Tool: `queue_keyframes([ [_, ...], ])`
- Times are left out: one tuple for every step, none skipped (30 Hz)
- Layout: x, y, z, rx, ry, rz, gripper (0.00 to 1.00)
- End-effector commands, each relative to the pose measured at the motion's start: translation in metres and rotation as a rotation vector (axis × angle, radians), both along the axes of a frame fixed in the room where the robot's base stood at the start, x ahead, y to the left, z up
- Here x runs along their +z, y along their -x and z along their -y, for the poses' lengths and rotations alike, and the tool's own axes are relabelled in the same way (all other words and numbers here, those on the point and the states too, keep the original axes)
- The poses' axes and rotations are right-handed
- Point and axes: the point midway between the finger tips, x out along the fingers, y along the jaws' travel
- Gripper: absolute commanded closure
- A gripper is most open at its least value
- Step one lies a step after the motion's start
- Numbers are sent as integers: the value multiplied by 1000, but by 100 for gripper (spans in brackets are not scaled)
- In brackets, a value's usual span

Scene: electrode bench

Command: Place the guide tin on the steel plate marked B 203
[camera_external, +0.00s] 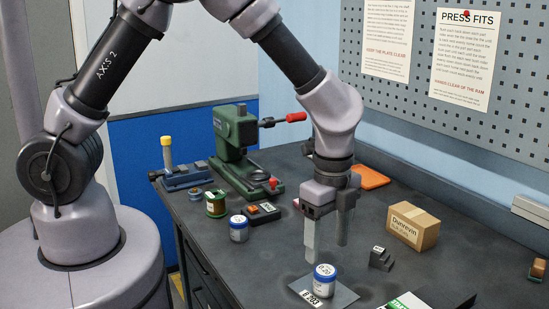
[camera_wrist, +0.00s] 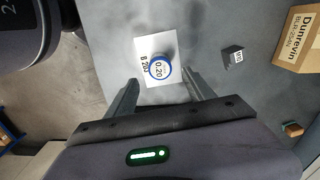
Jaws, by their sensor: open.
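A white tin with a blue lid rim and "0.20" on its top (camera_external: 324,283) stands upright on the steel plate marked B 203 (camera_external: 345,296). My gripper (camera_external: 327,253) is open and empty, pointing down just behind and above the tin. In the wrist view its fingertips (camera_wrist: 160,84) are spread either side, with the tin beyond them and apart from them.
A green-and-white item (camera_external: 405,302) lies near the front.

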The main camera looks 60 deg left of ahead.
Motion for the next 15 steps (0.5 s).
queue_keyframes([
  [16, -1, 0, 0, 2, 2, 38],
  [23, 0, 0, -1, 1, 2, 38],
  [31, 0, 0, -1, 1, 2, 38],
  [35, 0, 0, -2, 0, 1, 38],
  [39, 0, 0, -1, 0, 0, 38],
  [44, 0, 0, 0, 0, 1, 38],
  [47, 0, -1, 1, 0, 1, 38],
  [51, 1, -3, 8, 0, 5, 38],
  [62, 1, -8, 29, 2, 20, 38],
  [74, 3, -16, 59, 4, 37, 38],
  [89, 6, -26, 99, 8, 60, 38],
  [112, 13, -44, 169, 12, 99, 38],
  [131, 21, -60, 231, 17, 134, 38],
  [150, 31, -77, 300, 22, 170, 38],
  [172, 48, -100, 397, 28, 222, 38],
])
